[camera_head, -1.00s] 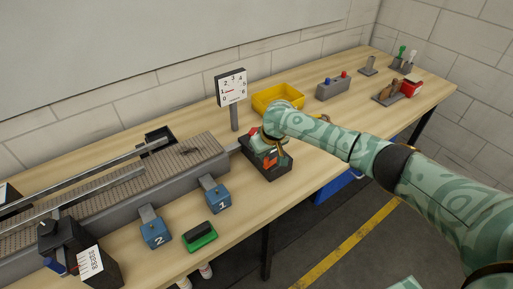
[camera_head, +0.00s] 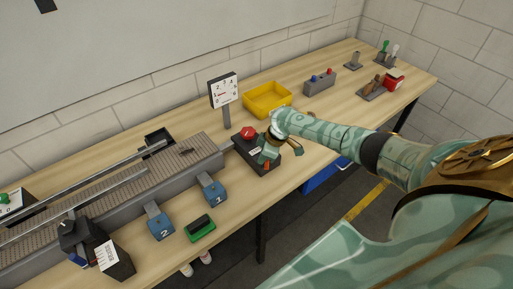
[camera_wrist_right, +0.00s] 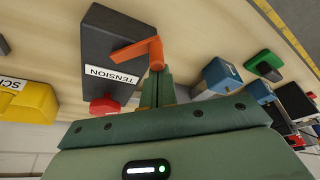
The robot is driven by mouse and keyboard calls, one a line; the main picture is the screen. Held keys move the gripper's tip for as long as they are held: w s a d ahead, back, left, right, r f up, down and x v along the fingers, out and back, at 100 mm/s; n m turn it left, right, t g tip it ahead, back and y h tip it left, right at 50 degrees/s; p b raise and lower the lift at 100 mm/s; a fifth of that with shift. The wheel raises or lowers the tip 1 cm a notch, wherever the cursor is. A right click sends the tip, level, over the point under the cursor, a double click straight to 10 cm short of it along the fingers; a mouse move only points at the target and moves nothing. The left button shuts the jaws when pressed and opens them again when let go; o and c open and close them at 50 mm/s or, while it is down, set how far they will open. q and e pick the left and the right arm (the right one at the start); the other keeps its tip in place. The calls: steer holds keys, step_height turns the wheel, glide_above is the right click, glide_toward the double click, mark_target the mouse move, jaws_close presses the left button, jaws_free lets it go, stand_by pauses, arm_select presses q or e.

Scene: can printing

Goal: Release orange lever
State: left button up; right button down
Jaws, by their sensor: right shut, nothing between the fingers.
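The orange lever (camera_wrist_right: 138,50) sits on a dark grey box labelled TENSION (camera_wrist_right: 108,25) in the right wrist view. It also shows as a small orange bit (camera_head: 267,165) near the box's front end in the head view. My right gripper (camera_wrist_right: 158,82) is shut and empty, with its fingertips right at the lever's bent end. I cannot tell whether they touch it. In the head view the right gripper (camera_head: 270,152) is over the box and hides part of it. A red knob (camera_head: 247,132) is on the box's far end. My left gripper is not in view.
A dial gauge (camera_head: 223,92) stands behind the box, and a yellow bin (camera_head: 268,98) is further back. A conveyor (camera_head: 180,165) runs to the left. Blue blocks marked 1 (camera_head: 212,190) and 2 (camera_head: 160,227) and a green-based block (camera_head: 200,229) lie in front.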

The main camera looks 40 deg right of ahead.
steer(key=n, duration=0.1)
steer(key=s+d+n, duration=0.1)
steer(key=n, duration=0.1)
steer(key=shift+s+g+y+b, duration=0.1)
steer(key=shift+g+y+b, duration=0.2)
steer(key=shift+g, duration=0.1)
steer(key=shift+s+d, duration=0.1)
steer(key=shift+d, duration=0.2)
stand_by(0.3)
